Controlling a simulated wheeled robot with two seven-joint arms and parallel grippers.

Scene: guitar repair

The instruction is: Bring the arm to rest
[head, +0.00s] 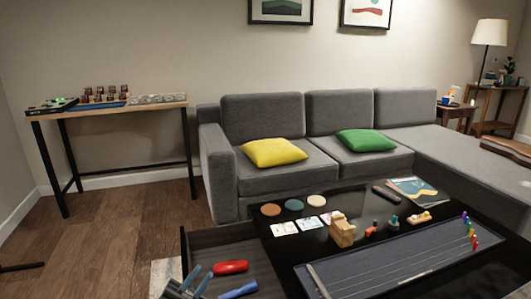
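My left gripper (200,276) is at the bottom edge of the head view, left of centre. Its two grey fingers stand apart with nothing seen between them, so it looks open and empty. It is over or beside the near left part of an open dark drawer (205,238); I cannot tell its height. Most of the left arm is below the picture. My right gripper and arm are not in view.
A red tool (230,267) and a blue tool (238,290) lie in the drawer. The black coffee table (280,252) holds a wooden block set (342,232), coasters, cards and a long grey board (390,262). A sofa (262,115) stands behind. Floor at left (120,235) is mostly clear.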

